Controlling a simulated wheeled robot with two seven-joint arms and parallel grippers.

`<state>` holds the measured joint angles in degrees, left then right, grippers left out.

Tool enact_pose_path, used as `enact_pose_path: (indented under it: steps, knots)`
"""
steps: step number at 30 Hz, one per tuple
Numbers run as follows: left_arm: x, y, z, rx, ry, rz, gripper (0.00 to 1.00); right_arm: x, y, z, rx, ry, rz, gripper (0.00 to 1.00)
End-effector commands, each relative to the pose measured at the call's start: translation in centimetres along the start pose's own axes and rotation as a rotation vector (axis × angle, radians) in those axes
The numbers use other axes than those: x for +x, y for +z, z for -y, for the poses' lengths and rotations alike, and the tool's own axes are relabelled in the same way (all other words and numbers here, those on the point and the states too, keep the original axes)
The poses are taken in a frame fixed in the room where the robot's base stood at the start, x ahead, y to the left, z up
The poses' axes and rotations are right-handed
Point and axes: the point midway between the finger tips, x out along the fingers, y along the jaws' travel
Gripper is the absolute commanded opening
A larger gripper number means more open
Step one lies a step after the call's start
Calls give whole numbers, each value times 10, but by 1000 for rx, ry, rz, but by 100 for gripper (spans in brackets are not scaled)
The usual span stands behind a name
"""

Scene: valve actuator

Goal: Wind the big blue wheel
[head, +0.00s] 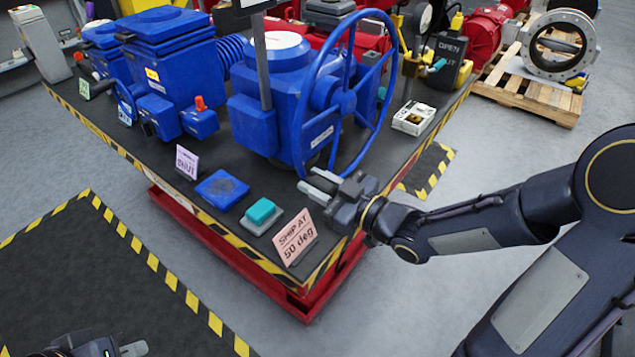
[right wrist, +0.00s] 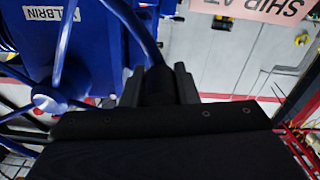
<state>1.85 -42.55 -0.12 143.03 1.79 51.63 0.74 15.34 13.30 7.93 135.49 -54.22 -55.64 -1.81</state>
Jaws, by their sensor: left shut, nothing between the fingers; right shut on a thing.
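The big blue wheel (head: 343,98) stands upright on the front of the large blue actuator (head: 275,85) at the table's right side. My right gripper (head: 318,184) is at the bottom of the wheel, shut on its rim. In the right wrist view the rim (right wrist: 136,28) runs down between the two fingers (right wrist: 172,86), and the wheel's hub (right wrist: 45,100) with spokes is at the left. The gripped stretch of rim is partly hidden by the gripper. My left gripper (head: 125,349) is low at the bottom left, away from the wheel, shut and empty, partly cut off by the frame edge.
Near my right gripper stand a pink "SHIP AT 50 deg" card (head: 295,238), a teal button block (head: 261,213) and a blue pad (head: 221,189). A white box (head: 413,118) lies right of the wheel.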

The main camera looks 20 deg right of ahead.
Motion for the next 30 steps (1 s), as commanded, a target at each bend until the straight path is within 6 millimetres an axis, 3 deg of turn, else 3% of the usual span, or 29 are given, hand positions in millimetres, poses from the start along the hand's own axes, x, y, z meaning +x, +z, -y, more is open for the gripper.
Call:
enact_pose_path:
  steps: [11, 22, 30]
  knots:
    - [-14, -7, -6, 0, 0, 0, 0, 0, -19, 4, 88, -4, 2, 0]
    - [-60, -30, -28, 0, 0, 0, 0, 0, -80, 5, 386, -5, 3, 0]
    - [-97, -49, -44, 0, 0, 0, 0, 0, -125, -7, 640, -3, 2, 0]
